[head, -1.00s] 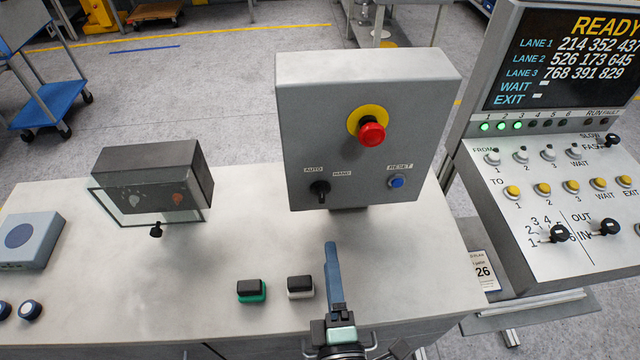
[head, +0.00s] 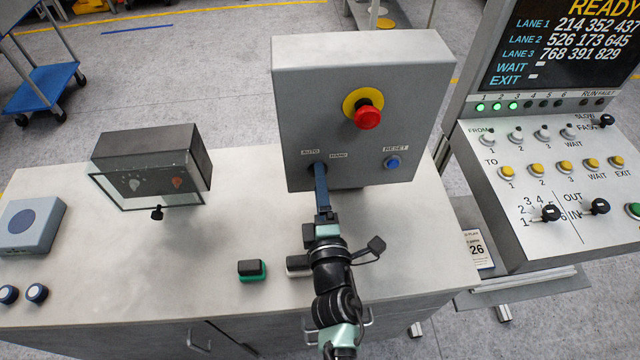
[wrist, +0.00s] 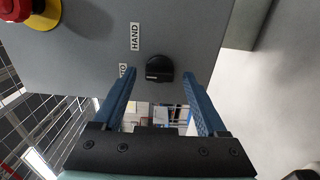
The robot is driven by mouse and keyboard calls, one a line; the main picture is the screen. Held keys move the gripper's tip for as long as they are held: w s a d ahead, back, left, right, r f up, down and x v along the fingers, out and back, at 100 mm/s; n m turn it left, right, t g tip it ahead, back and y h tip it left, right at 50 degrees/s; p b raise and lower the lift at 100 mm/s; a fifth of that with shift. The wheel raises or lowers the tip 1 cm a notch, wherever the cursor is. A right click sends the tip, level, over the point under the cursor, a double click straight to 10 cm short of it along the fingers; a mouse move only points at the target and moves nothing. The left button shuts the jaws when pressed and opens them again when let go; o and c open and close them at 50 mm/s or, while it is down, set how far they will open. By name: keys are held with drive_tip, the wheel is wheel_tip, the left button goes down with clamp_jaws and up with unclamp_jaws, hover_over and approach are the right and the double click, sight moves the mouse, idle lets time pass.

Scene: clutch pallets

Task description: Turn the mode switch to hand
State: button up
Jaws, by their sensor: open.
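The mode switch is a black knob (wrist: 159,68) low on the front of the grey control box (head: 420,110). In the wrist view it lies between and just ahead of the fingertips of my gripper (wrist: 158,76), which is open. A pale mark shows on the knob's lower left, on the side nearer the AUTO label (wrist: 124,70), partly hidden by a finger. The HAND label (wrist: 135,37) is clear of the fingers. In the head view my gripper (head: 321,168) covers most of the knob. I cannot tell whether the fingers touch it.
A red emergency stop (head: 367,117) and a blue reset button (head: 393,162) are on the same box. A clear-covered dark box (head: 155,160) stands left. Green-based (head: 252,271) and white-based (head: 298,265) blocks lie on the bench. A lane console (head: 540,170) stands right.

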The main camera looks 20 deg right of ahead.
drive_tip(key=shift+w, duration=0.1)
drive_tip(key=shift+c, duration=0.3)
clamp_jaws()
drive_tip(key=shift+m, duration=0.4)
drive_tip(key=m+p, duration=0.2)
drive_tip(key=m, duration=0.9)
idle(0.6)
drive_tip(key=shift+o, duration=0.3)
unclamp_jaws()
